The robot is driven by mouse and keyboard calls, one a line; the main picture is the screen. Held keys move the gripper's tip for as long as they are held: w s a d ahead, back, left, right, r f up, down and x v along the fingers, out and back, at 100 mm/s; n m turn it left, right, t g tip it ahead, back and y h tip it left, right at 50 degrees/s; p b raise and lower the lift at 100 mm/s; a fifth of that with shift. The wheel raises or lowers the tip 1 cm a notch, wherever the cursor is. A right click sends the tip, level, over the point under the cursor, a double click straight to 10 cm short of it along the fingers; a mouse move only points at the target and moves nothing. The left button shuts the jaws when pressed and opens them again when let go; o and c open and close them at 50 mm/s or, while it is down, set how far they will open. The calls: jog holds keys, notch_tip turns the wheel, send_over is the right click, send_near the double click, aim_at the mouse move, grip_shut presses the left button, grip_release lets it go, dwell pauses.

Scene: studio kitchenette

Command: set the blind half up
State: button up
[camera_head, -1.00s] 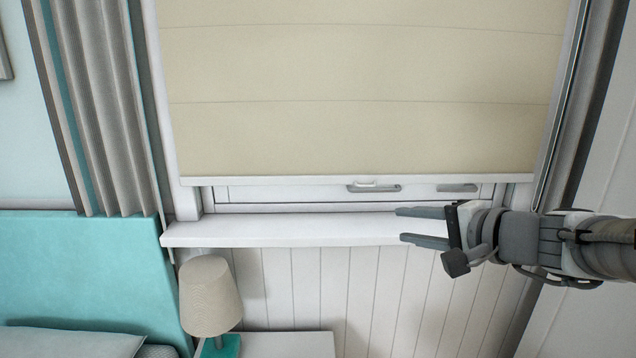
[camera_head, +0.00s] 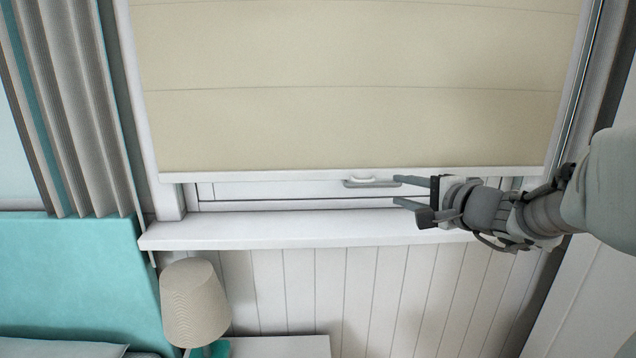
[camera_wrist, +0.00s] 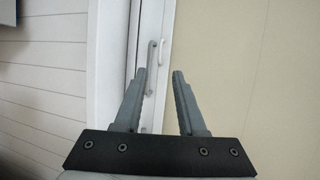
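The cream blind (camera_head: 350,90) hangs over the window in the head view, its white bottom bar (camera_head: 270,175) a little above the sill. In the wrist view the blind (camera_wrist: 245,60) fills the right side, and the handle (camera_wrist: 151,65) shows beyond the open fingers (camera_wrist: 160,75). I cannot tell whether a finger touches anything.
The white window sill (camera_head: 300,231) runs below the blind and my gripper. A grey curtain (camera_head: 75,110) hangs at the left. A lamp (camera_head: 193,303) stands at the lower left beside a teal headboard (camera_head: 75,275).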

aim_at(365, 181)
jog(key=x, duration=1.1)
jog(key=shift+w+a+f, duration=0.1)
jog(key=shift+w, duration=0.15)
grip_shut()
dwell(0.9)
